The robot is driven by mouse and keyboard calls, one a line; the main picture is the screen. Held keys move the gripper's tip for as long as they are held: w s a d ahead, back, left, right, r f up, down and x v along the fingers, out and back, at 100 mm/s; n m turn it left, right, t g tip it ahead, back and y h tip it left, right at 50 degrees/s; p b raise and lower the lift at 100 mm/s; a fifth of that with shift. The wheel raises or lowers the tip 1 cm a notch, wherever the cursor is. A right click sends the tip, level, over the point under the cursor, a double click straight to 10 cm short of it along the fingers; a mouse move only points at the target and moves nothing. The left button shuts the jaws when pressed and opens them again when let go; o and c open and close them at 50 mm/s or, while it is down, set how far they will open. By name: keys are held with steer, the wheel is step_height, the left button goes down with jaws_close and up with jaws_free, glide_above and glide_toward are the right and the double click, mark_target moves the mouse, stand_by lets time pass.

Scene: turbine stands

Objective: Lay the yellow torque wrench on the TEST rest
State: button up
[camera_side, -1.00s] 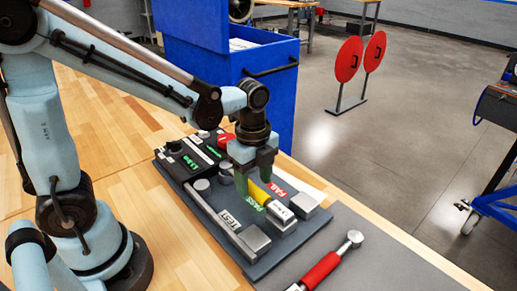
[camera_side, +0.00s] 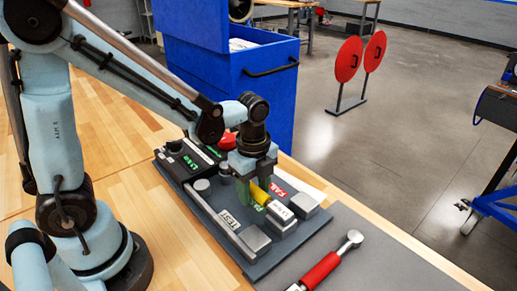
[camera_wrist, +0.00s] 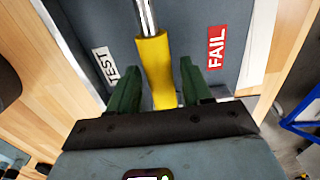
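The yellow torque wrench (camera_side: 259,194) lies on the dark fixture board, between the TEST label (camera_side: 230,217) and the red FAIL label (camera_side: 279,190). In the wrist view its yellow handle (camera_wrist: 155,62) runs between my green fingers, with its metal shaft above. My gripper (camera_wrist: 158,78) is open, one finger on each side of the handle, with small gaps showing. In the side view my gripper (camera_side: 256,184) is low at the handle and hides part of it. The TEST rest, with its grey block (camera_side: 254,240), is on the near side of the board.
A red-handled wrench (camera_side: 320,270) lies on the grey mat in front of the board. A black box with green lights (camera_side: 188,162) and a red button (camera_side: 227,141) stand at the board's back. A blue cabinet (camera_side: 235,80) stands behind the bench.

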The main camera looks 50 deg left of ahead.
mark_target(254, 187)
jaws_close()
steer(key=shift+r, duration=0.75)
steer(key=shift+r, duration=0.75)
steer(key=s+r, duration=0.4)
steer(key=s, duration=0.3)
steer(key=shift+s, duration=0.15)
